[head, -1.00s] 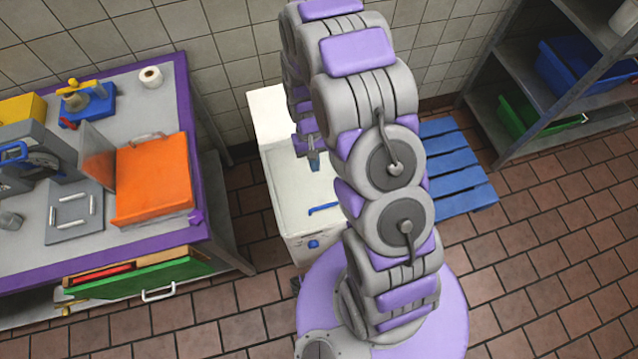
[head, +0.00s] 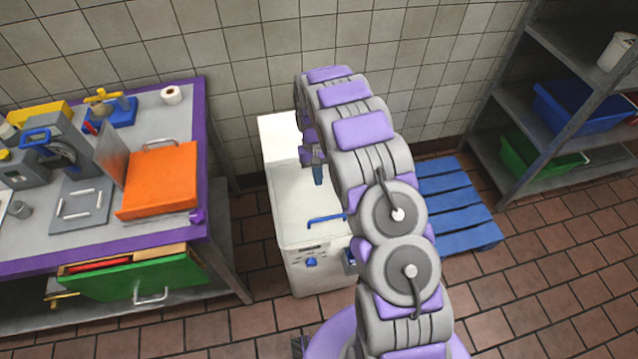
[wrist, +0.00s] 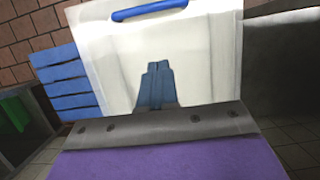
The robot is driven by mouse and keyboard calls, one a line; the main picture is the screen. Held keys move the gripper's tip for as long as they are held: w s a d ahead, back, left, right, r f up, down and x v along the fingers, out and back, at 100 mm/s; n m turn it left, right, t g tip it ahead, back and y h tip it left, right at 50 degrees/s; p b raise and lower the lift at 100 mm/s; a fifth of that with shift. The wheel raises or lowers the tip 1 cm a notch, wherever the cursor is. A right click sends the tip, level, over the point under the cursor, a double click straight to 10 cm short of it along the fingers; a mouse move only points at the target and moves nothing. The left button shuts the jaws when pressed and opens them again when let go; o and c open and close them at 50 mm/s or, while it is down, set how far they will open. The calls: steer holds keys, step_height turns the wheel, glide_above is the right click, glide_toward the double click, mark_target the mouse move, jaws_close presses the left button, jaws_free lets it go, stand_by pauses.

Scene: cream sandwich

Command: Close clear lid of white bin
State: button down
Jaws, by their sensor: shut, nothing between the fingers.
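The white bin (head: 318,273) stands on the floor between the work table and the blue pallet, against the tiled wall. Its top looks flat and pale, with a blue handle (head: 326,219) near the front edge. The clear lid (wrist: 205,50) appears in the wrist view as a pale, see-through panel with the blue handle (wrist: 148,10) at the top. I cannot tell for certain whether it lies fully flat. My gripper (head: 318,178) points down over the rear part of the bin. In the wrist view its blue fingers (wrist: 157,72) are together and empty, in front of the panel; contact is unclear.
A purple-edged table (head: 150,240) with an orange box and tools stands at left, its green drawer (head: 135,280) pulled out. A blue pallet (head: 455,205) lies right of the bin. Metal shelves (head: 490,150) with bins stand far right. Tiled floor is free in front.

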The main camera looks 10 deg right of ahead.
steer(key=b, duration=0.2)
glide_above(322, 207)
steer(key=a, duration=0.1)
step_height(322, 207, down, 8)
steer(key=shift+s+r, duration=0.15)
steer(key=shift+r, duration=0.1)
steer(key=shift+s, duration=0.85)
steer(key=shift+s+f+b, duration=0.2)
steer(key=shift+s+b, duration=0.1)
steer(key=shift+s, duration=0.5)
steer(key=shift+s, duration=0.1)
